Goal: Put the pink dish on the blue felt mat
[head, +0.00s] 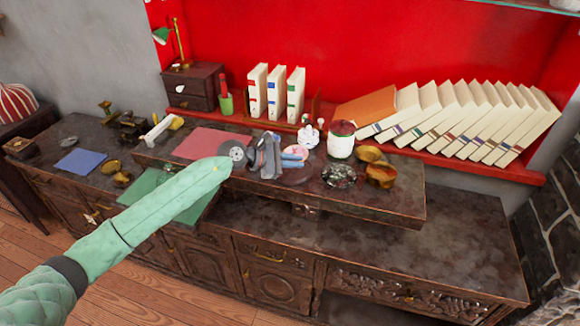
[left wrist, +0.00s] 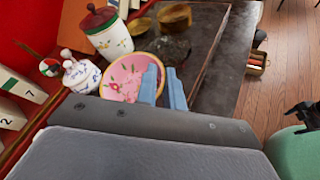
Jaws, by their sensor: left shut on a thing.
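The pink dish (left wrist: 123,78) is round, with a red flower pattern, and tilted in the left wrist view. My left gripper (left wrist: 163,86) is shut on its near rim, with one pale blue finger on each side. In the head view, the gripper (head: 294,156) is over the right part of the raised dark board, and the dish (head: 298,149) is mostly hidden by the fingers. The blue felt mat (head: 80,161) lies bare on the cabinet top at far left.
A lidded white jar (head: 341,140), a small white teapot (head: 308,136), a dark ornate piece (head: 339,175) and brass bowls (head: 380,174) stand close by. Red (head: 212,144) and green (head: 160,188) mats lie leftward. Brass items (head: 121,179) and a white bar (head: 157,131) stand near the blue mat.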

